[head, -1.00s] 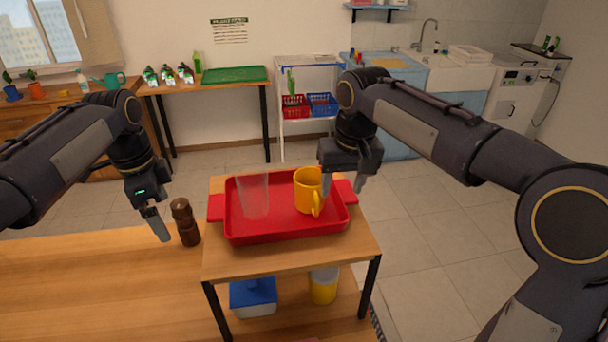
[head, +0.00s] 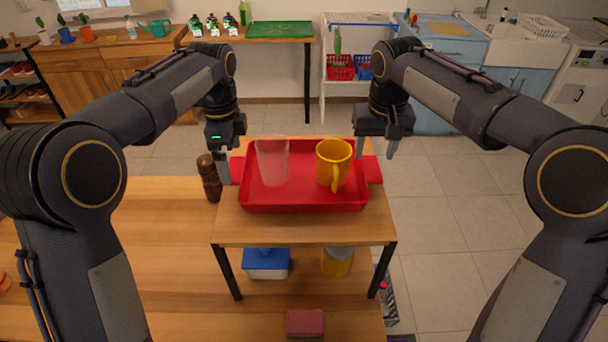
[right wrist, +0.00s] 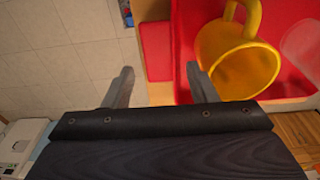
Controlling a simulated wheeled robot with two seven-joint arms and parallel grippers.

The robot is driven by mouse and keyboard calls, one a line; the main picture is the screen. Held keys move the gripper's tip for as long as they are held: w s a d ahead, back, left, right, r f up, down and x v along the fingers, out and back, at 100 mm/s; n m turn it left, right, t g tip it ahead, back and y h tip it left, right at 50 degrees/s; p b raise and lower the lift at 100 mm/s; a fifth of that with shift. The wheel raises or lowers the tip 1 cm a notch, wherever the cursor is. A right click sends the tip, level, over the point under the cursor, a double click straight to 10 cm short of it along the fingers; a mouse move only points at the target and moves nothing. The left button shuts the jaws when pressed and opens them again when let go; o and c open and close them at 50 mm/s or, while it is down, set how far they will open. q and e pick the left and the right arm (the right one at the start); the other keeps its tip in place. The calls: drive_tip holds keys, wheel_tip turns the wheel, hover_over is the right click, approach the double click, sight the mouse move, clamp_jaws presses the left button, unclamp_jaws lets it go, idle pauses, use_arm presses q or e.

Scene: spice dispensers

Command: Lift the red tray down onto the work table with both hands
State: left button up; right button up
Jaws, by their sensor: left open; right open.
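The red tray (head: 300,203) sits on a small raised wooden stand (head: 300,230). A clear cup (head: 272,162) and a yellow mug (head: 333,165) stand upright in it. My left gripper (head: 228,168) is open at the tray's left handle (head: 237,170). My right gripper (head: 377,148) is open at the tray's right handle (head: 374,170). In the right wrist view the two fingers (right wrist: 163,88) point toward the red handle (right wrist: 155,50), and the mug (right wrist: 235,60) is to the right of them. I cannot tell whether either gripper touches a handle.
The work table (head: 110,240) spreads to the left, mostly bare. A brown pepper mill (head: 209,178) stands close to my left gripper.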

sight(233, 168)
use_arm(q)
drive_tip(key=shift+f, duration=2.35)
use_arm(e)
drive_tip(key=shift+w+f, duration=0.15)
drive_tip(key=shift+f, duration=1)
drive_tip(key=shift+w+f, duration=0.15)
drive_tip(key=shift+f, duration=1)
use_arm(q)
drive_tip(key=c, duration=0.9)
use_arm(e)
drive_tip(key=c, duration=0.9)
use_arm(q)
drive_tip(key=shift+r, duration=0.1)
drive_tip(key=shift+c, duration=0.9)
use_arm(e)
drive_tip(key=shift+r, duration=0.1)
